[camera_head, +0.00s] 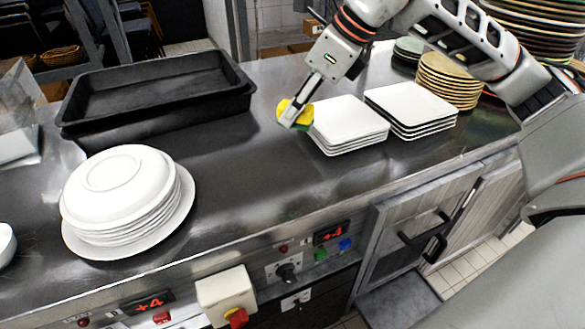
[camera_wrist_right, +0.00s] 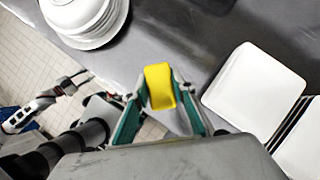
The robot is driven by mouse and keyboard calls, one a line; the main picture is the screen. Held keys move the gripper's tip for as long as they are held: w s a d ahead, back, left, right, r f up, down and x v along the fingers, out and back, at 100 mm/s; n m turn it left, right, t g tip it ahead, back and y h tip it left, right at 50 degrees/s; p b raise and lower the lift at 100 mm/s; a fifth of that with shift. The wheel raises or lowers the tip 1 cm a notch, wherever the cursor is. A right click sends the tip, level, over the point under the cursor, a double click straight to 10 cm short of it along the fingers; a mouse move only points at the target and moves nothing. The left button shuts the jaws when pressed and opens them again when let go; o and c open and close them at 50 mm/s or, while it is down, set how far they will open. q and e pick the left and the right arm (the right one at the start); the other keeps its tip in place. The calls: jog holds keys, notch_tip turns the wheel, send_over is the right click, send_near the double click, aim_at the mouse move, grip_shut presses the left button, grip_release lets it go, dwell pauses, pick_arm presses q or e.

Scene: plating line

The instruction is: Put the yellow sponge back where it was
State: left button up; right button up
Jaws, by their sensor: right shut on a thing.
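The yellow sponge (camera_head: 284,106) is held between the fingers of my right gripper (camera_head: 293,117), just left of the near stack of square white plates (camera_head: 348,121). A green part of it shows beside the fingertips. In the right wrist view the sponge (camera_wrist_right: 160,86) sits between the two teal-lined fingers of my right gripper (camera_wrist_right: 160,100), which is shut on it. I cannot tell whether the sponge touches the counter (camera_head: 250,185). My left gripper does not show in the head view.
Black trays (camera_head: 155,95) stand at the back left. Round white plates and bowls (camera_head: 125,190) are at the front left. A second square stack (camera_head: 410,107) and tan round plates (camera_head: 449,80) stand to the right. The counter between the round and square stacks is bare.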

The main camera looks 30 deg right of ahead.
notch_tip(320, 180, down, 12)
jog(key=shift+r+b, duration=0.25)
jog(key=shift+b, duration=0.4)
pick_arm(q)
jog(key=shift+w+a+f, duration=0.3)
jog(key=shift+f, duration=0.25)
pick_arm(e)
jog(key=shift+f, duration=1.9)
jog(key=shift+f+b, duration=0.2)
jog(key=shift+b, duration=0.1)
jog(key=o, duration=1)
jog(key=shift+w, duration=0.1)
jog(key=shift+c, duration=0.2)
